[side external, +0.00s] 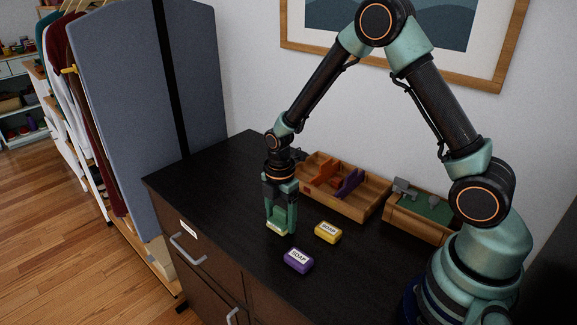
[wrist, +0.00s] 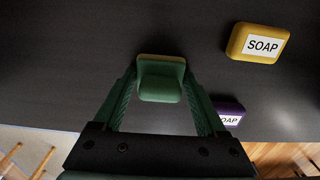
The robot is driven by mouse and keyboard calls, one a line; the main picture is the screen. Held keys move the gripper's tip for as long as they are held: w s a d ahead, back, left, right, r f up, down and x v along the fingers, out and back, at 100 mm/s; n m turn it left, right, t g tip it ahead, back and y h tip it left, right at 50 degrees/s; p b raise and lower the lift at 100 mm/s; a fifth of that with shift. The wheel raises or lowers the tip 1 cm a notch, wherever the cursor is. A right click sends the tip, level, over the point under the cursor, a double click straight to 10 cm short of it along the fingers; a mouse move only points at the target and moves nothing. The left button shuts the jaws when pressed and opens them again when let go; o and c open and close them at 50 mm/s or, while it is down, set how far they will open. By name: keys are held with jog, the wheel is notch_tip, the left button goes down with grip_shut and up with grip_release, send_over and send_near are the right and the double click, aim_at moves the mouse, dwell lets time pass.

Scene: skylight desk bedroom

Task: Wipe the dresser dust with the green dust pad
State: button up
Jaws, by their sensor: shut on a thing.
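My gripper (side external: 281,222) points down over the black dresser top (side external: 215,185), left of the soaps. It is shut on the green dust pad, which shows between the fingers in the wrist view (wrist: 160,84) with a pale yellowish edge along its far side. In the side view, only a pale part of the pad (side external: 275,231) shows below the fingertips. The pad is at or just above the dresser top; I cannot tell whether it touches. I cannot make out any dust on the dark surface.
A yellow soap (side external: 328,232) and a purple soap (side external: 298,260) lie right of my gripper. Behind stand a wooden divided tray (side external: 362,208) and a wooden box with a green inside (side external: 417,227). The dresser top at the left is clear, up to a grey-blue panel (side external: 115,90).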

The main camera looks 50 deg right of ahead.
jog(key=shift+d, duration=1.6)
notch_tip(320, 180, up, 8)
jog(key=shift+a, duration=0.15)
jog(key=shift+r, duration=0.1)
